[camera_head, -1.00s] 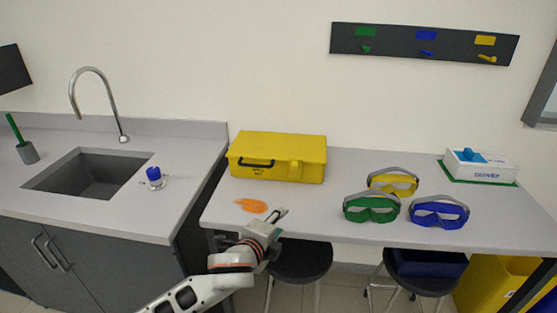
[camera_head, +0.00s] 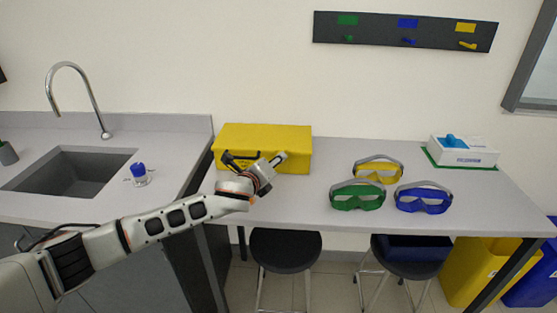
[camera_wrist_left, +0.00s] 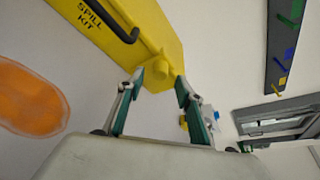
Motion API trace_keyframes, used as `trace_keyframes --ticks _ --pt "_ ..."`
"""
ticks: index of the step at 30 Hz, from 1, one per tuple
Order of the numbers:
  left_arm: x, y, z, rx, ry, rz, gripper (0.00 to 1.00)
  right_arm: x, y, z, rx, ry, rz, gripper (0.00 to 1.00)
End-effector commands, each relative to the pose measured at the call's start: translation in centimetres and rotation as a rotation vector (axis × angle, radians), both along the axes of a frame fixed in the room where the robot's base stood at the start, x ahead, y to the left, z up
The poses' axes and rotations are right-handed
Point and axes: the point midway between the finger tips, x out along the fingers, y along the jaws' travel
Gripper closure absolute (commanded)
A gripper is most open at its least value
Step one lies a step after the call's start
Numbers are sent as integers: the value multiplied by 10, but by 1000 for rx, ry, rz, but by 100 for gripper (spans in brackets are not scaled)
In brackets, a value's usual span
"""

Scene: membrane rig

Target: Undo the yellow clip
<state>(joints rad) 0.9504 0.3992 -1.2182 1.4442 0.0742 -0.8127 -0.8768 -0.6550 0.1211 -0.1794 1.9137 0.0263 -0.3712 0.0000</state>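The yellow spill kit case (camera_head: 262,138) stands shut at the back of the bench, with a dark handle on its front. Its yellow clip (camera_wrist_left: 157,68), a raised latch on the front face, shows in the left wrist view. In the head view my left gripper (camera_head: 268,162) covers it. My left gripper (camera_wrist_left: 158,84) is open and empty, pointing at the case with one fingertip on each side of the clip. I cannot tell whether the fingers touch it. My right gripper is in neither view.
An orange patch (camera_wrist_left: 32,98) lies on the bench before the case. Yellow (camera_head: 378,170), green (camera_head: 357,196) and blue goggles (camera_head: 423,199) lie to the right, near a white glove box (camera_head: 462,155). A sink (camera_head: 68,172) is at left. A dark wall board (camera_head: 380,31) holds coloured pegs.

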Motion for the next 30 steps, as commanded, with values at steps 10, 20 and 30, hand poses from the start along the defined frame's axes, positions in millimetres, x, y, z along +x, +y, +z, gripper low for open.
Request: trace_keyframes --ticks 10,20,30 --pt "33 -10 -9 -1 0 0 64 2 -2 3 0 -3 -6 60" --pt "38 -12 -11 -2 0 0 64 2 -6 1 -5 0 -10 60" --pt "38 -12 -11 -2 0 0 100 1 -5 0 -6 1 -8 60"
